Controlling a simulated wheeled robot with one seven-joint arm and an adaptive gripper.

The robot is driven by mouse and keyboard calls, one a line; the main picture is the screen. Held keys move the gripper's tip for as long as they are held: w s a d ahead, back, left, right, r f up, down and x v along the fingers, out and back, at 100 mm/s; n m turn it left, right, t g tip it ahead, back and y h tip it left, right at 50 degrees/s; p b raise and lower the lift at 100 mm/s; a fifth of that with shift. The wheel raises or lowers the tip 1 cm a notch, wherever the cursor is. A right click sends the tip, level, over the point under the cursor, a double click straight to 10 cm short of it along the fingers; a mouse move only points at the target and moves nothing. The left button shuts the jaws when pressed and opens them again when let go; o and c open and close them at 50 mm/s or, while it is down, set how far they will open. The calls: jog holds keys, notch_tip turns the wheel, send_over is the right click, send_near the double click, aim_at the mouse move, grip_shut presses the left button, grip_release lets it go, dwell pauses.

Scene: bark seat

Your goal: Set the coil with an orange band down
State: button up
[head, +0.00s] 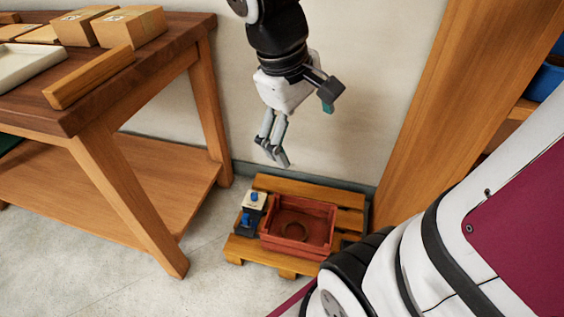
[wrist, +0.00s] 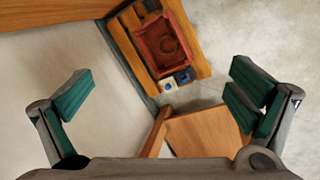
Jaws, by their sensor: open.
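A dark coil (head: 294,231) lies inside a red crate (head: 326,243) on a low wooden pallet (head: 274,184). The coil also shows in the wrist view (wrist: 169,45), within the crate's walls. It is too small and dark to make out an orange band. My gripper (head: 305,123) is open and empty, well above the pallet and apart from the coil. In the wrist view its green-padded fingers (wrist: 164,90) stand wide apart, with nothing between them.
Small blue and white items (head: 250,209) stand on the pallet beside the crate. A wooden workbench (head: 195,45) with cardboard boxes (head: 130,26) and a pale tray (head: 25,62) is at left. A wooden upright (head: 455,100) stands at right. The wall is close behind.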

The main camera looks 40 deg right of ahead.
jog(key=s+a+r+m+y, duration=0.1)
jog(key=s+a, duration=0.3)
jog(key=s, duration=0.3)
jog(key=s+a+m+y, duration=0.1)
jog(key=s+a+y, duration=0.1)
jog(key=s+a, duration=0.3)
jog(key=s, duration=0.2)
jog(key=shift+s+a+r+t, duration=0.3)
jog(key=shift+r, duration=0.05)
notch_tip(320, 180, up, 33)
jog(key=t+p, duration=0.4)
jog(key=p, duration=2.7)
jog(key=shift+d+f, duration=0.15)
jog(key=shift+d, duration=0.15)
jog(key=shift+w, duration=0.1)
jog(key=shift+c, duration=0.2)
